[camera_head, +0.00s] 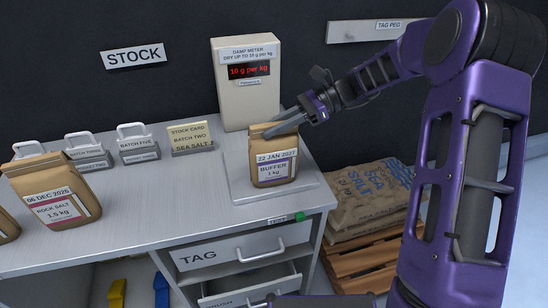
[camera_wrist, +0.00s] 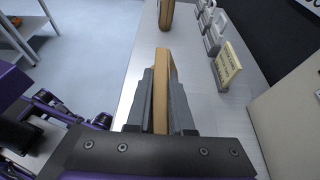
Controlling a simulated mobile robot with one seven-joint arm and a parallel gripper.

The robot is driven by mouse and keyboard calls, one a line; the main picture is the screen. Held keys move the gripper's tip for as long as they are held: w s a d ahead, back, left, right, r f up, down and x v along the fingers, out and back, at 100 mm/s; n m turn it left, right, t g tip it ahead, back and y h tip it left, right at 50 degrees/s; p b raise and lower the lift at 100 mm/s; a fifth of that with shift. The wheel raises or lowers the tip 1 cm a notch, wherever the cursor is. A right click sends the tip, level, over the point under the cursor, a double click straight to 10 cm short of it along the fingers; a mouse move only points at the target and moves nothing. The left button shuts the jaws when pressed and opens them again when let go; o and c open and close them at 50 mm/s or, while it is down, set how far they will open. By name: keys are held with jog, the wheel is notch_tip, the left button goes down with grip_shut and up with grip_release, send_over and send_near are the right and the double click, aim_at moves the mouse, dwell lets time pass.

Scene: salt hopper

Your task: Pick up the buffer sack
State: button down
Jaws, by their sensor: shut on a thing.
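The buffer sack (camera_head: 273,168) is a brown paper bag with a label reading "22 JAN 2027", "BUFFER" and "1 kg". It stands upright on the pale plate (camera_head: 239,187) in front of the damp meter (camera_head: 246,95), whose red display reads 10 g per kg. My gripper (camera_head: 290,125) reaches in from the right and is shut on the top of the sack. In the wrist view the sack's narrow brown edge (camera_wrist: 163,62) shows between the two grey fingers (camera_wrist: 160,105). In the head view the sack appears to rest on the plate; any small gap below it cannot be told.
A rock salt sack (camera_head: 55,190) stands at the left of the bench. Several grey batch clips (camera_head: 137,145) and a yellow stock card (camera_head: 191,138) stand along the back. A tag drawer (camera_head: 235,250) is below. A large sea salt sack (camera_head: 368,195) lies on a wooden pallet (camera_head: 365,265) at right.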

jog(key=shift+s+d+f, duration=0.1)
jog(key=shift+d+f, duration=0.05)
jog(key=shift+f, duration=0.15)
dwell(0.4)
jog(key=shift+r, duration=0.15)
